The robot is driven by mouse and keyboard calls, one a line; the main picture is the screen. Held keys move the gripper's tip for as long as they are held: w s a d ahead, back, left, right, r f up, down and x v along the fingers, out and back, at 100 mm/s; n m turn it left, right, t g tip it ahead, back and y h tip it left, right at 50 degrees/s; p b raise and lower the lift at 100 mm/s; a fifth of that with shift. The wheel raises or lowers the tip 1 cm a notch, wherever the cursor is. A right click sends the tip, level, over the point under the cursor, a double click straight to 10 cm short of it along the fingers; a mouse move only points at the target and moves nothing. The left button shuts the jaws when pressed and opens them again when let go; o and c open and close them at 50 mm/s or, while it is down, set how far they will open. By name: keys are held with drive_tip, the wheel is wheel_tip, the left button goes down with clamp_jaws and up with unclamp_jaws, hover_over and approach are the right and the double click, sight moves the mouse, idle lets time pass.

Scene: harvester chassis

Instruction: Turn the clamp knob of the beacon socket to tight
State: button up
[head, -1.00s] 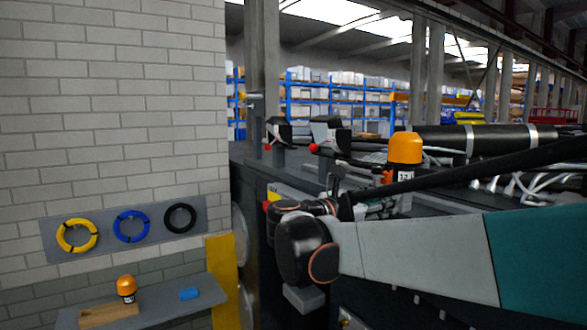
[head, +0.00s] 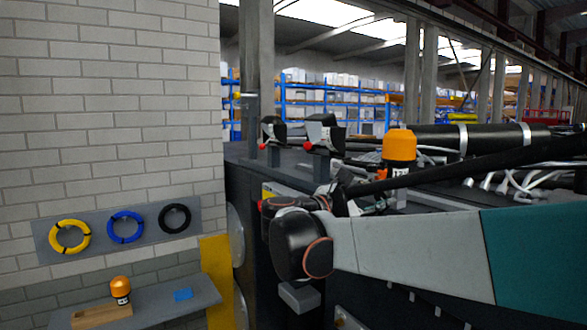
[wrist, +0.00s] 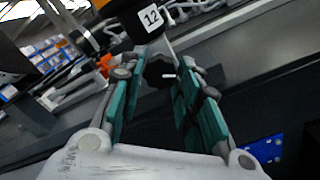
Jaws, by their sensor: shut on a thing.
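The beacon (head: 399,147) stands upright on the dark machine deck in the head view, with an orange cap and a white label. In the wrist view the beacon's lower part (wrist: 150,17), marked 12, is at the top, just beyond the fingertips. My gripper (wrist: 160,62) has its teal-padded fingers on either side of the dark clamp knob (wrist: 158,74) and is shut on it. A short white mark shows on the knob. Its far side and the socket around it are hard to make out. In the head view my arm hides the knob.
Red-tipped dark fittings (head: 324,134) stand on the deck left of the beacon. A black cylinder (head: 480,137) and pale hoses lie to its right. A wall panel holds yellow, blue and black coils (head: 126,227). A second orange beacon (head: 120,289) stands on the shelf (head: 195,290).

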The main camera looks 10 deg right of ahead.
drive_tip(key=m+b, duration=0.1)
drive_tip(key=m, duration=0.8)
drive_tip(key=m+b, duration=0.1)
drive_tip(key=m, duration=0.8)
drive_tip(key=shift+s+a+m, duration=0.15)
drive_tip(key=shift+m, duration=0.15)
idle(0.4)
drive_tip(key=o, duration=1.1)
drive_tip(key=shift+a, duration=0.1)
drive_tip(key=shift+r, duration=0.15)
